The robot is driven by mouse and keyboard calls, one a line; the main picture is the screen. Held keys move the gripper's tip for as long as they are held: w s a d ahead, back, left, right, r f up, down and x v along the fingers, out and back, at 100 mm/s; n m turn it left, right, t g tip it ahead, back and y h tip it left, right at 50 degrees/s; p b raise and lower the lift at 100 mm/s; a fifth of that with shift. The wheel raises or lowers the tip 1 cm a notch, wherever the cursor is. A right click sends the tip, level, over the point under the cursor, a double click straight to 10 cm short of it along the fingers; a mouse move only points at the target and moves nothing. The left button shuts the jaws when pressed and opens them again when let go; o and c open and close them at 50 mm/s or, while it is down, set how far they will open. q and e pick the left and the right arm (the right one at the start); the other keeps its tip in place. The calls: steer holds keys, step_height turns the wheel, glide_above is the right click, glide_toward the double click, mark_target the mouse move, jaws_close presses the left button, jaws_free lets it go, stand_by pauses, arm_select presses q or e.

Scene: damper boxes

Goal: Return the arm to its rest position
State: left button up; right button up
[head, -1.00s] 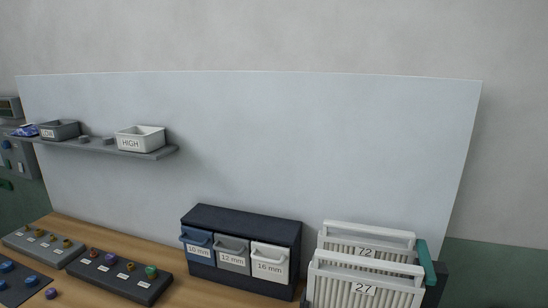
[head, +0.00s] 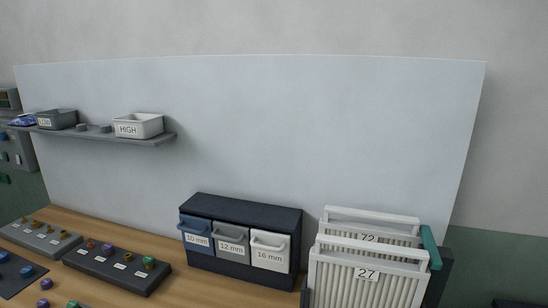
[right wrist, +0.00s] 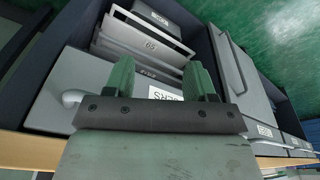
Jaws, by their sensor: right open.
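My right gripper (right wrist: 160,80) shows in the right wrist view with its two green fingers apart and nothing between them. In that view it is in front of a dark cabinet holding grey drawers and slanted numbered panels (right wrist: 150,42). A white label with partly hidden lettering (right wrist: 166,93) shows between the fingers. Whether the fingers touch anything there I cannot tell. Neither gripper shows in the head view. My left gripper is not in any view.
In the head view a wooden bench carries a dark drawer box (head: 243,215) and white panels marked 72 and 27 (head: 366,275) in a rack. A wall shelf (head: 150,140) holds the LOW bin (head: 57,119) and HIGH bin (head: 139,125). Trays with coloured knobs (head: 118,268) stand left.

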steer(key=s+d+f+b, duration=0.1)
steer(key=s+f+b, duration=0.1)
steer(key=s+f, duration=0.6)
steer(key=s+d+f+g+b, duration=0.1)
steer(key=s+d+f+b, duration=0.1)
steer(key=s+f, duration=0.6)
step_height(320, 180, down, 5)
steer(key=shift+r, duration=0.15)
stand_by(0.8)
